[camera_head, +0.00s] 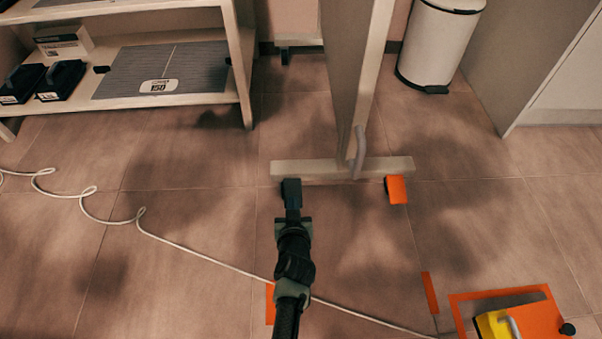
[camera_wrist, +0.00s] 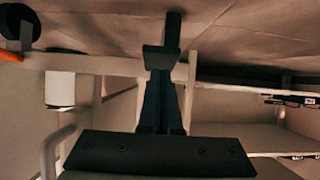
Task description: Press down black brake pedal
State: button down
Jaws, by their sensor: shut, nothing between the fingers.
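A black pedal (camera_head: 291,188) sits at the left end of the beige foot bar (camera_head: 342,167) of an upright panel stand. In the wrist view, a dark block that looks like this pedal (camera_wrist: 160,58) lies across the picture just beyond my fingers. My gripper (camera_head: 292,213) is shut and empty, reaching up to the near side of the pedal. It also shows in the wrist view (camera_wrist: 163,78). Fingertips and pedal meet in the picture; I cannot tell whether they touch or whether the pedal is down. An orange pedal (camera_head: 397,190) is at the bar's right end.
The tall panel (camera_head: 350,75) rises behind the bar. A shelf unit (camera_head: 165,101) stands at upper left, a white bin (camera_head: 437,45) at upper right. A white cable (camera_head: 200,259) crosses the floor. A yellow and orange object (camera_head: 535,318) is at lower right. Floor on both sides is mostly clear.

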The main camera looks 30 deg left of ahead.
jog(key=shift+a+r, duration=0.1)
jog(key=shift+r, duration=0.05)
jog(key=shift+r+p, duration=0.7)
jog(key=f+p+v, duration=0.1)
jog(key=p+v, duration=0.3)
jog(key=v, duration=0.7)
jog(key=shift+s+d+f+p, duration=0.2)
jog(key=shift+s+d+p, duration=0.15)
jog(key=shift+s, duration=0.25)
